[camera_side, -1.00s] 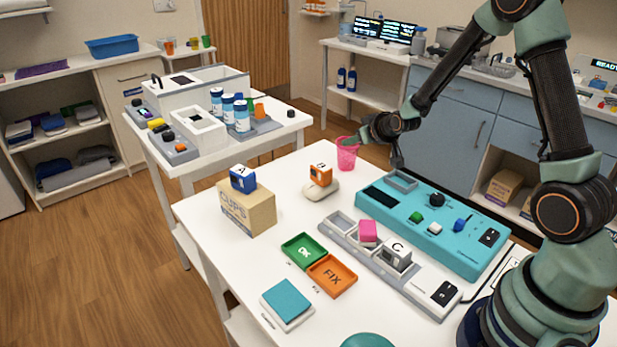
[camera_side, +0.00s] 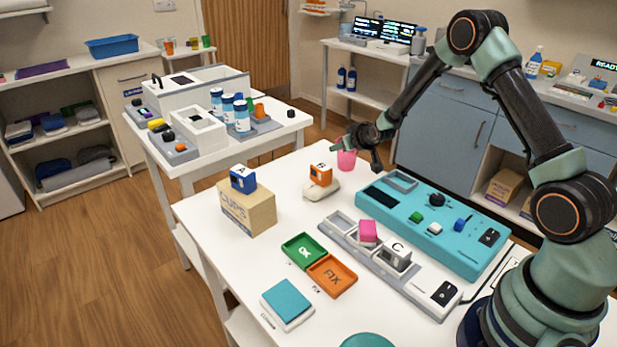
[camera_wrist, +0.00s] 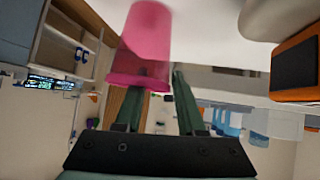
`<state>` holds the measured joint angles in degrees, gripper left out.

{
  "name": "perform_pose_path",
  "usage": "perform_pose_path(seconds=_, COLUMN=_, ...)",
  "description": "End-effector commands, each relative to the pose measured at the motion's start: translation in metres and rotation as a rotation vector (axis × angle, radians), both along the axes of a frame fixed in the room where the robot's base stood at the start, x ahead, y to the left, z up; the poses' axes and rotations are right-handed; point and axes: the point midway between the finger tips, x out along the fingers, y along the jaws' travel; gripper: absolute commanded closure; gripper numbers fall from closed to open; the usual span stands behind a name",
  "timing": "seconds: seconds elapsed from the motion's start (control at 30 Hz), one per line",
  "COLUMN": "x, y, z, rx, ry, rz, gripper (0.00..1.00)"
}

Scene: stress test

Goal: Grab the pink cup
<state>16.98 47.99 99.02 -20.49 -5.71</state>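The pink cup (camera_side: 346,160) stands upright at the far edge of the white table in the side view, its top partly covered by my gripper. My gripper (camera_side: 358,153) is at the cup's rim, with one finger over the rim's left side and the other to the right of the cup. In the wrist view the pink cup (camera_wrist: 147,40) appears upside down, ahead of my fingers (camera_wrist: 160,76). The fingers are spread apart. The left one meets the cup's rim in the picture and the right one is beside it. I cannot tell whether either touches.
An orange block (camera_side: 320,174) on a pale rounded base is left of and nearer than the cup. A teal panel (camera_side: 470,235) lies to the right. A cardboard box (camera_side: 262,214) with a blue block (camera_side: 243,178) stands at the left. The table's far edge is close to the cup.

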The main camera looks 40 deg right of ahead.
Motion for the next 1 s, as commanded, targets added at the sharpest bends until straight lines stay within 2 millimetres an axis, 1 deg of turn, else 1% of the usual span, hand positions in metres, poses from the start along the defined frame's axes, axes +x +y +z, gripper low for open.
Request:
perform_pose_path(seconds=0.17, x=0.0, y=0.0, z=0.0, rx=0.0, ry=0.001, rz=0.0, gripper=0.61)
perform_pose_path(seconds=0.2, x=0.0, y=0.0, z=0.0, rx=0.0, ry=0.001, rz=0.0, gripper=0.69)
perform_pose_path(seconds=0.27, x=0.0, y=0.0, z=0.0, rx=0.0, ry=0.001, rz=0.0, gripper=0.92)
perform_pose_path(seconds=0.3, x=0.0, y=0.0, z=0.0, rx=0.0, ry=0.001, rz=0.0, gripper=1.0)
perform_pose_path(seconds=0.77, x=0.0, y=0.0, z=0.001, rx=0.0, ry=0.0, rz=0.0, gripper=1.0)
perform_pose_path(seconds=0.93, x=0.0, y=0.0, z=0.009, rx=0.0, ry=-0.001, rz=0.0, gripper=1.0)
perform_pose_path(seconds=1.0, x=0.0, y=0.0, z=0.016, rx=0.0, ry=-0.002, rz=0.0, gripper=1.0)
